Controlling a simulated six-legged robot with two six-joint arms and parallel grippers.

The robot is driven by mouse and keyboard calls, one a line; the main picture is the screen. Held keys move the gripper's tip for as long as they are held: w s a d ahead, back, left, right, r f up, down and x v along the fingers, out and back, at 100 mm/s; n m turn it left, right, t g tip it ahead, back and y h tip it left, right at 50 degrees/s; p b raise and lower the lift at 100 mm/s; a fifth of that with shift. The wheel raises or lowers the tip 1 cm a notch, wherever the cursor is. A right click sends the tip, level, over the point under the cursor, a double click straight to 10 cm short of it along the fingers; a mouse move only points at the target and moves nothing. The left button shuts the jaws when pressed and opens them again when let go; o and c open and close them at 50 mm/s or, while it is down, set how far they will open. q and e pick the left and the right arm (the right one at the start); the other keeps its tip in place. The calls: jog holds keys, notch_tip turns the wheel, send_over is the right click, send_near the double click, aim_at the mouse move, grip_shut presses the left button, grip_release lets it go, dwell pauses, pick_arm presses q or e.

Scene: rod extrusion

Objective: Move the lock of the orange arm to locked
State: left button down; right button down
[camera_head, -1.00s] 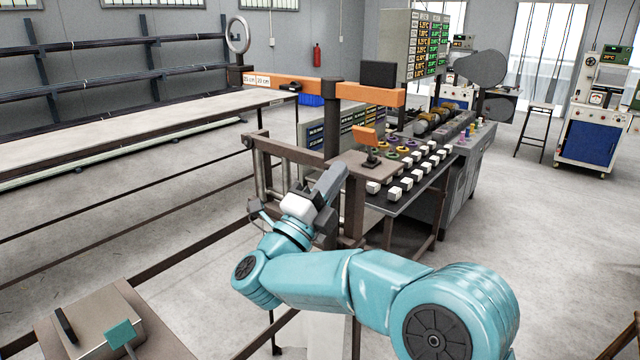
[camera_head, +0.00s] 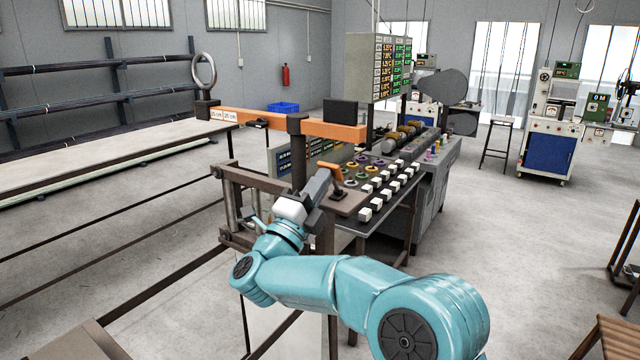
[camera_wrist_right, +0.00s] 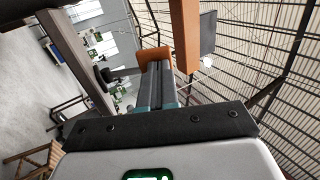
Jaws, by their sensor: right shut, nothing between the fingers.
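The orange arm (camera_head: 255,119) is a long horizontal bar on a brown post, with a ring at its left end. A small orange lever (camera_head: 331,170) stands on a brown plate below the bar; I cannot tell whether this is the lock or how it is set. My right gripper (camera_head: 322,178) is shut and empty, its fingertips next to the lever in the picture. In the right wrist view the shut fingers (camera_wrist_right: 157,82) point at an orange piece (camera_wrist_right: 153,57) just beyond them, and I cannot tell whether they touch. My left gripper is out of view.
A dark box (camera_head: 344,112) stands at the bar's right end. The machine bench with several white knobs (camera_head: 380,187) lies to the right, under a display panel (camera_head: 378,68). A long table (camera_head: 110,155) runs at the left.

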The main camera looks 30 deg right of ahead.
aim_at(335, 181)
jog(key=shift+r+y, duration=0.3)
jog(key=shift+d, duration=0.1)
jog(key=d+r+g+y+p, duration=0.1)
jog(key=y+p, duration=0.1)
jog(key=w+d+r+g+y+p, duration=0.1)
jog(key=r+y, duration=0.1)
jog(key=shift+d+y+p, duration=0.15)
jog(key=shift+y+p, duration=0.15)
jog(key=shift+p, duration=0.1)
jog(key=shift+w+d+g+p, duration=0.2)
jog(key=shift+d+g+p, duration=0.15)
jog(key=shift+d, duration=0.2)
jog(key=shift+x, duration=0.85)
jog(key=shift+w+d, duration=0.3)
jog(key=shift+d, duration=0.2)
jog(key=shift+d, duration=0.15)
